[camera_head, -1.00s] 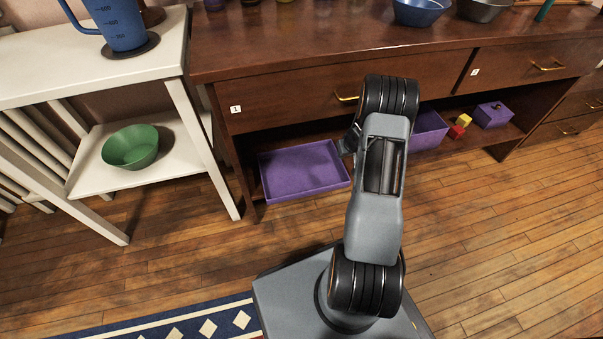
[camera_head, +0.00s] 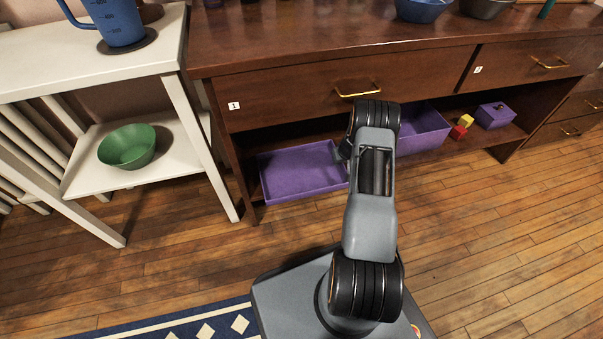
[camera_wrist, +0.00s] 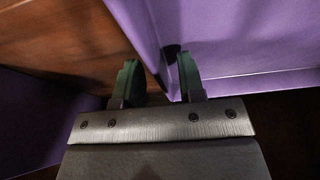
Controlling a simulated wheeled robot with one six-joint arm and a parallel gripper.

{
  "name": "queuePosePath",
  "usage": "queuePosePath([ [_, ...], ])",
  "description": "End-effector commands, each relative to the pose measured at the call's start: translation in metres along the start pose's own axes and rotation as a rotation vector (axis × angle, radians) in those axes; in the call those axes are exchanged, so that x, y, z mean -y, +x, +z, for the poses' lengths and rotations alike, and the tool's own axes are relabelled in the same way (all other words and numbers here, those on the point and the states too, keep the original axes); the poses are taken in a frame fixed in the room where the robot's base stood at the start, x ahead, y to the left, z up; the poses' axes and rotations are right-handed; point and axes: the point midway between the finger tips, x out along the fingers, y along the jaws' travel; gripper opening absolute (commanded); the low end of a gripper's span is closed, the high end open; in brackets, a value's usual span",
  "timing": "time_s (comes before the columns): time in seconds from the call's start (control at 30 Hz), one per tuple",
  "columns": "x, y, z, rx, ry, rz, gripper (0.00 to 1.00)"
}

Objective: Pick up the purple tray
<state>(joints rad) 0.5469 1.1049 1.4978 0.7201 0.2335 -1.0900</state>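The shallow rectangular purple tray (camera_head: 300,172) lies on the low open shelf of the brown cabinet in the head view. My gripper (camera_head: 345,150) is at its right end, mostly hidden behind my arm. In the wrist view, the two green-tipped fingers of my gripper (camera_wrist: 158,78) are apart. A purple wall, apparently of the tray (camera_wrist: 225,45), runs up between or just beside them, with the right finger on its inner side. I cannot tell whether either finger touches it. Another purple surface (camera_wrist: 35,125) shows at lower left in the wrist view.
A deeper purple bin (camera_head: 425,130) stands right of the tray on the shelf. Red and yellow blocks (camera_head: 461,128) and a small purple box (camera_head: 495,115) are further right. The cabinet drawer (camera_head: 330,92) overhangs the shelf. A white side table (camera_head: 190,130) holds a green bowl (camera_head: 127,147).

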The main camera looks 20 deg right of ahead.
Motion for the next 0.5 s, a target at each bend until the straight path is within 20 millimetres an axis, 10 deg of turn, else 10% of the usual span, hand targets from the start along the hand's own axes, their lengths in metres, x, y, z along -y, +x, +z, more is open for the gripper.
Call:
queuePosePath([
  [0.17, 0.0000, -0.0004, -0.0003, 0.000, 0.000, 0.000, 0.36],
  [0.5, 0.0000, -0.0006, -0.0003, 0.000, 0.000, 0.000, 0.04],
])
